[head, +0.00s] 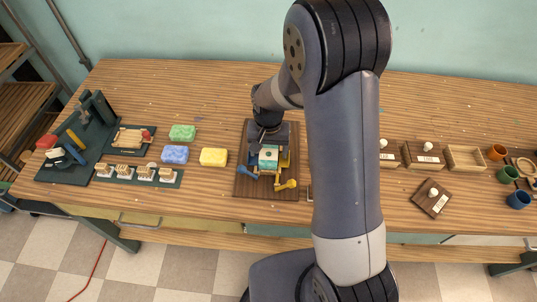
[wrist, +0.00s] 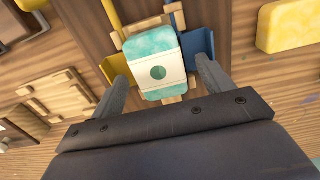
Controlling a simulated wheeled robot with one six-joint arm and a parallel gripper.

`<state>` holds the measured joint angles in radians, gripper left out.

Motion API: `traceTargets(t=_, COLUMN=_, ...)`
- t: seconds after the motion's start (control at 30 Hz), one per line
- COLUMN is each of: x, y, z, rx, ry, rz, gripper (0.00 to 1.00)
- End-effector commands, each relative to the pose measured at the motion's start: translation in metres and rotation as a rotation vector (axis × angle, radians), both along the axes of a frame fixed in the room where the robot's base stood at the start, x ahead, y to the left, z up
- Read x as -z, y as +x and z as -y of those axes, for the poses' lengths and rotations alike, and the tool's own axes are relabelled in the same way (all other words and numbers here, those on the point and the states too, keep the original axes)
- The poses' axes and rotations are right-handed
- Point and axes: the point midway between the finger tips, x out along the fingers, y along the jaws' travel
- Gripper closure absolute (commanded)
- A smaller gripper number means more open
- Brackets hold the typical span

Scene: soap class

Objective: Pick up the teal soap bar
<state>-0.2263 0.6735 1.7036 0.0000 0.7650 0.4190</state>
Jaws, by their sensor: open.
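The teal soap bar (wrist: 156,45) has a white paper band with a dark green dot around its middle. In the wrist view it lies on a light wooden rack, with a yellow piece on its left and a blue piece on its right. In the head view the teal soap bar (head: 268,157) shows on a brown board (head: 252,188), just below my gripper. My gripper (wrist: 163,78) is open and empty, its two fingers standing apart on either side of the bar's near end. I cannot tell how far above the bar the fingertips are.
A dark green stand (head: 90,130) is at the far left. The table's back strip is mostly clear.

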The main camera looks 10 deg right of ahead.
Motion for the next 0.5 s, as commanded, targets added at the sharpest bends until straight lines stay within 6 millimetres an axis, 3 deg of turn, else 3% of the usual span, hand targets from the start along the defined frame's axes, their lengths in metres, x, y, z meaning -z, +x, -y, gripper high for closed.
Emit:
traceTargets(t=0.27, x=0.0032, y=0.0001, z=0.0002, rx=0.0, ry=0.0, rz=0.001, gripper=0.25)
traceTargets(t=0.5, x=0.003, y=0.0001, z=0.0002, rx=0.0, ry=0.0, rz=0.001, gripper=0.43)
